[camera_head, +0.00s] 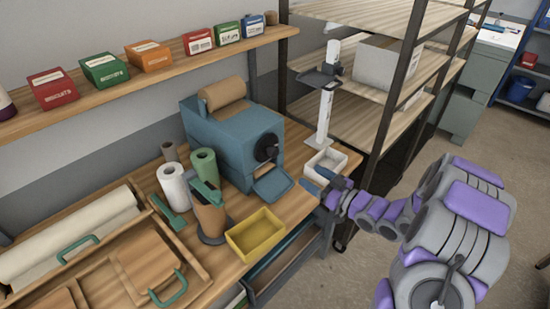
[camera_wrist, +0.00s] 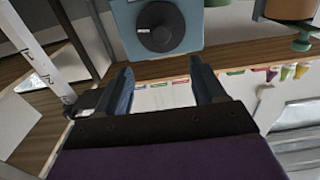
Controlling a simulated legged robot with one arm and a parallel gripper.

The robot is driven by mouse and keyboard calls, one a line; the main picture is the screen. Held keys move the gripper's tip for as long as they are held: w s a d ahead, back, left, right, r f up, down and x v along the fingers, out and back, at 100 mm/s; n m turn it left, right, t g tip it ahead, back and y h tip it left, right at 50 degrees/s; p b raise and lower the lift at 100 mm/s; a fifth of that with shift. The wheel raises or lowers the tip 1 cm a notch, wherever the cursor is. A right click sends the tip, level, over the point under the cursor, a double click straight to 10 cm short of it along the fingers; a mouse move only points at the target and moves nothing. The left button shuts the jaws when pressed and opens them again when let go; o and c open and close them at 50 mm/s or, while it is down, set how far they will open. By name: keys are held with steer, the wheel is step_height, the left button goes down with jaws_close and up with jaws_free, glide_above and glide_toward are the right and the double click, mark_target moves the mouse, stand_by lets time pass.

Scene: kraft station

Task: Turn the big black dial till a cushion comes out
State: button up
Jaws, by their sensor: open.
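The big black dial (camera_head: 267,147) is on the front face of a blue machine (camera_head: 215,136) with a brown paper roll (camera_head: 224,94) on top. In the wrist view the round dial (camera_wrist: 161,26) shows at the top centre, with a small white mark on it. A blue flap (camera_head: 272,184) sticks out below the dial. My gripper (camera_head: 326,184) is open and empty at the table's front edge, right of the machine and apart from the dial. In the wrist view its two fingers (camera_wrist: 163,88) are spread, with the dial beyond them.
A white stand (camera_head: 325,112) and a small white tray (camera_head: 325,162) are right of the machine, close to my gripper. A yellow bin (camera_head: 256,234), a tape dispenser (camera_head: 209,217) and rolls are left. A shelf of small boxes (camera_head: 198,41) hangs above.

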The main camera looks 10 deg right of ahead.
mark_target(276, 154)
steer(key=b+x, duration=0.2)
steer(key=x, duration=1.3)
steer(key=shift+w+a+f, duration=0.1)
steer(key=shift+w+a, duration=0.1)
steer(key=shift+w, duration=0.05)
steer(key=c, duration=1)
